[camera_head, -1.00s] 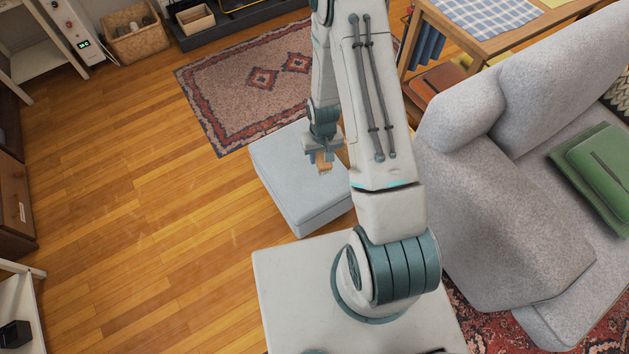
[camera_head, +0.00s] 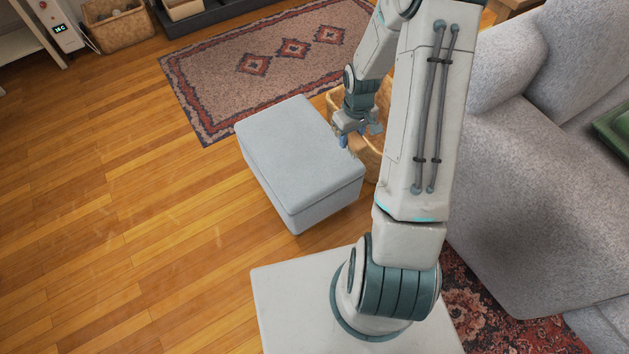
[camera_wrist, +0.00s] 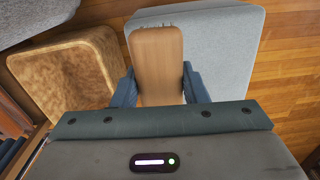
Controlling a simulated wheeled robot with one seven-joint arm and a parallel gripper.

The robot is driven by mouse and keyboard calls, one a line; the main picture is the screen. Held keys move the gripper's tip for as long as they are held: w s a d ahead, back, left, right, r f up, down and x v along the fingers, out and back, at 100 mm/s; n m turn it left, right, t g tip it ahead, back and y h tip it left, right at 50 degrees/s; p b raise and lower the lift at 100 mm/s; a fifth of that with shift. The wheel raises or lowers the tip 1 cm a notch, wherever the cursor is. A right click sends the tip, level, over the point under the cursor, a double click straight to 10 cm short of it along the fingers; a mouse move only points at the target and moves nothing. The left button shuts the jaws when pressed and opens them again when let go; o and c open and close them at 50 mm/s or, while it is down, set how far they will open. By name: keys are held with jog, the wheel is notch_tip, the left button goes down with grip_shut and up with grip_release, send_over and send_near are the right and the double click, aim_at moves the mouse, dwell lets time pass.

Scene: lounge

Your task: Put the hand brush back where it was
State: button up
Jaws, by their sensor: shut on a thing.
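My gripper (camera_head: 358,132) is shut on the hand brush. In the wrist view the brush (camera_wrist: 157,58) is a flat light-brown wooden piece between the two blue fingers, with a few dark bristle tips at its far end. In the head view the brush is mostly hidden by the gripper and arm. The gripper is at the right edge of the pale grey ottoman (camera_head: 295,145), beside a wicker basket (camera_head: 372,160). In the wrist view the basket (camera_wrist: 70,75) is left of the brush and the ottoman (camera_wrist: 225,45) is behind and right of it.
A grey sofa (camera_head: 520,180) stands on the right. A patterned rug (camera_head: 215,80) lies behind the ottoman. Another wicker basket (camera_head: 120,27) is at the back left. The wooden floor (camera_head: 120,220) on the left is clear.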

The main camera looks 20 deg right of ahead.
jog(key=shift+s+d+f+n+b, duration=0.1)
jog(key=shift+d+f+n+b, duration=0.2)
jog(key=shift+d+f+b, duration=1.05)
jog(key=a+f+b, duration=0.2)
jog(key=a, duration=0.2)
jog(key=w+a+f+b, duration=0.1)
jog(key=a+f, duration=0.1)
jog(key=a, duration=0.2)
jog(key=a+f+b, duration=0.2)
jog(key=a, duration=0.2)
jog(key=shift+w+f+b, duration=0.35)
jog(key=shift+f+b, duration=1.1)
jog(key=shift+f, duration=0.8)
jog(key=shift+f, duration=0.15)
jog(key=o, duration=1.1)
